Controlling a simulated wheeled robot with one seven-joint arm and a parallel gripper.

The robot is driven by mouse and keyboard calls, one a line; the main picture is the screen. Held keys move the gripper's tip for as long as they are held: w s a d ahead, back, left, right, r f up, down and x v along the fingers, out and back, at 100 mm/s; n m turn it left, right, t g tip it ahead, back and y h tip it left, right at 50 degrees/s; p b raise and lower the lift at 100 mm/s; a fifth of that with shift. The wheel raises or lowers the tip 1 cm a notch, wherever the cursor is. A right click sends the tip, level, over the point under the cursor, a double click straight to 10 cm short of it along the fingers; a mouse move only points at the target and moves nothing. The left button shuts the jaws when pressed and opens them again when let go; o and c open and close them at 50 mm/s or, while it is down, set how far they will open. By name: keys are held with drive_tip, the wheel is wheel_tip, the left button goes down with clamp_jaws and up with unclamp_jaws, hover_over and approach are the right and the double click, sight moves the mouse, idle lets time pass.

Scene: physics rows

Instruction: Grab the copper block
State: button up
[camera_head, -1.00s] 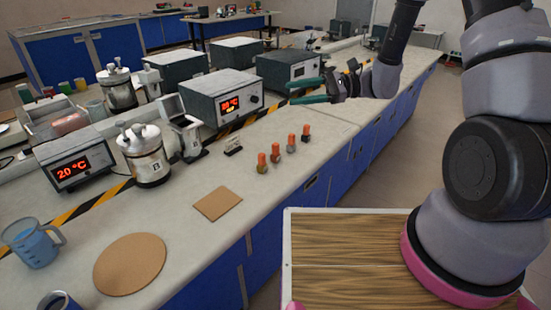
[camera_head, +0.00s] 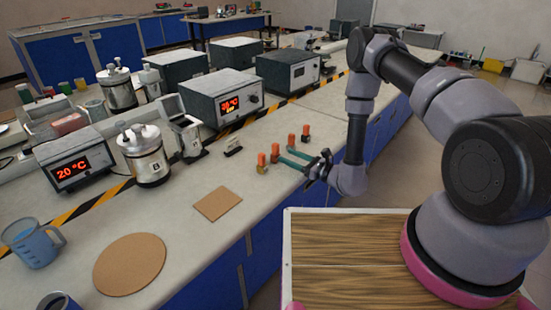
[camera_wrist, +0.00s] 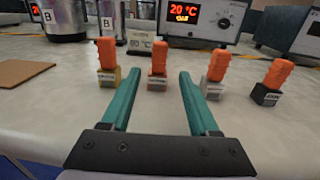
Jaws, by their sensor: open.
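Several small blocks with orange grips stand in a row on the bench. The copper-brown one (camera_wrist: 157,86) is second from the left in the wrist view and appears upright, with a small label I cannot read. In the head view it seems to be the second from the left (camera_head: 275,152), partly hidden near my fingertips. My gripper (camera_head: 284,156) is open and empty, its two green fingers pointing at the row. In the wrist view the copper block shows between the fingertips, apparently beyond them. I see no contact.
A yellowish block (camera_wrist: 106,77) stands to its left, a grey block (camera_wrist: 212,87) to its right and a dark block (camera_wrist: 265,95) farther right. A heater box (camera_head: 222,98) and metal vessel (camera_head: 145,158) stand behind. A brown square pad (camera_head: 217,204) lies on clear bench.

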sight(278, 152)
drive_tip(key=x, duration=0.6)
drive_tip(key=shift+w+a+r, duration=0.15)
drive_tip(key=shift+a, duration=0.1)
drive_tip(key=shift+c, duration=0.3)
clamp_jaws()
